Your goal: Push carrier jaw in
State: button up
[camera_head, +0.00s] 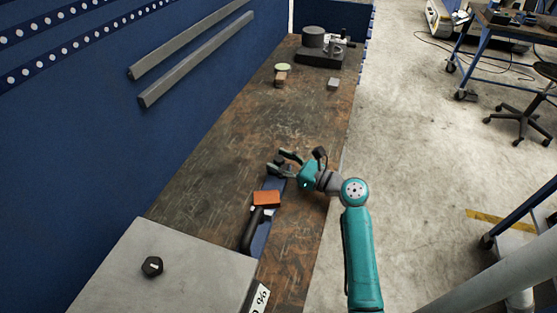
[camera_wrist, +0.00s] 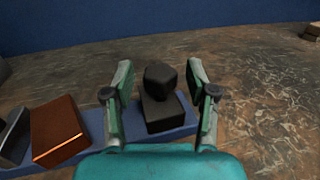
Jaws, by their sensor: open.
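A long blue carrier base (camera_head: 260,240) lies along the workbench, and it also shows in the wrist view (camera_wrist: 95,122). On it, in the wrist view, is a black jaw block (camera_wrist: 165,114) with a dark faceted knob (camera_wrist: 160,77) on top. My gripper (camera_head: 281,161) is at the far end of the carrier, low over the bench. In the wrist view my gripper (camera_wrist: 160,72) is open, with one finger on each side of the black block and its knob. Gaps show on both sides. In the head view the jaw is mostly hidden by my gripper.
An orange block (camera_head: 266,199) and a dark handle-like part (camera_head: 250,232) sit on the carrier nearer the camera. A grey plate (camera_head: 170,270) with a black knob (camera_head: 152,266) is at the front left.

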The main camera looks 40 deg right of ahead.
jog(key=shift+w+a, duration=0.1)
jog(key=shift+w, duration=0.2)
grip_shut()
jog(key=shift+s+a, duration=0.9)
jog(key=shift+a, duration=0.3)
jog(key=shift+s+a, duration=0.85)
jog(key=shift+a, duration=0.35)
grip_release()
jog(key=shift+s, duration=0.1)
